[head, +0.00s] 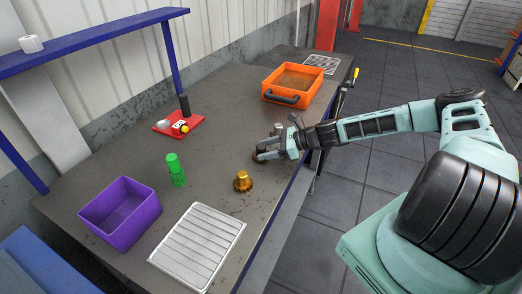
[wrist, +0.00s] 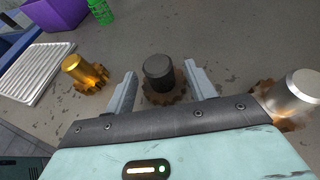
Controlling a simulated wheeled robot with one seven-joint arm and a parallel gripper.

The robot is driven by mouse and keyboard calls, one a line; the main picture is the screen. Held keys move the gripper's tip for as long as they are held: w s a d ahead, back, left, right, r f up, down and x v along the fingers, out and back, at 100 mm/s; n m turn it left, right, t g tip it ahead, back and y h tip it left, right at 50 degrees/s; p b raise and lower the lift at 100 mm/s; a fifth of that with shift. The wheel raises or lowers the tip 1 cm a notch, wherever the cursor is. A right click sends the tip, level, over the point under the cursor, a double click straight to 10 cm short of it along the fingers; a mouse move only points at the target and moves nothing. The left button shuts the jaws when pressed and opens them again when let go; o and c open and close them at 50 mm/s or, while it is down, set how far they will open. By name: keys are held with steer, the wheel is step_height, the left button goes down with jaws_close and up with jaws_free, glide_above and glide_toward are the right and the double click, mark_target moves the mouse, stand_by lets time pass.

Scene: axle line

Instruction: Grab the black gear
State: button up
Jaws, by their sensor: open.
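The black gear (wrist: 159,73) has a dark cylindrical hub on a brown toothed base. In the wrist view it stands upright on the table between the two fingers of my gripper (wrist: 160,74). The fingers are spread, one to each side of the hub, with visible gaps. In the head view my gripper (head: 266,149) is low over the table near its front edge and mostly hides the black gear. A gold gear (head: 243,181) stands to the left of it, also in the wrist view (wrist: 83,74). A silver gear (wrist: 296,93) stands to the right.
A ribbed metal tray (head: 198,246), a purple bin (head: 122,225) and a green part (head: 175,170) are on the left of the table. A red fixture (head: 170,129) with a black post is at the back. An orange tray (head: 318,92) is at the far end.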

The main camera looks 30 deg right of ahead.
steer(key=shift+x, duration=1.15)
jaws_close()
steer(key=shift+r, duration=0.15)
